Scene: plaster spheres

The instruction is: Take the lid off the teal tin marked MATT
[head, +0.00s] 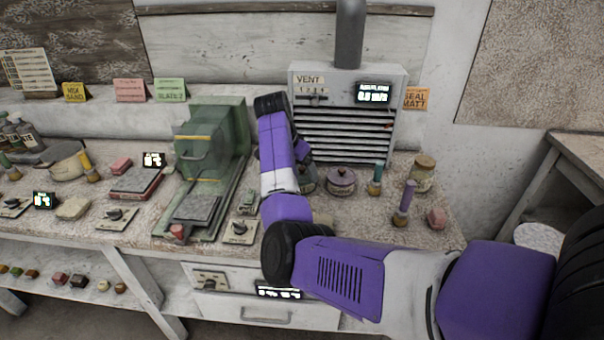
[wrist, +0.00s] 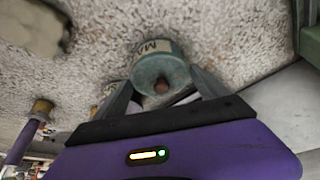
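The teal tin (wrist: 150,49) is in the wrist view, its lid (wrist: 147,70) towards me with a brown knob (wrist: 161,87) in the middle. Only the start of its marking, "MA", shows on the pale label. My gripper (wrist: 161,80) has its fingers apart, one on each side of the lid, with the knob between them untouched. Whether the fingertips touch the lid's rim is hard to tell. In the head view the tin (head: 308,182) is mostly hidden behind my purple arm, and the fingers are hidden too.
A purple-lidded tin (head: 341,179) stands close to the right of the teal tin. A teal-handled brush (head: 377,178), a purple-handled brush (head: 404,200) and a cork-topped jar (head: 423,172) stand further right. The vent box (head: 347,122) is behind; the green booth (head: 210,140) is left.

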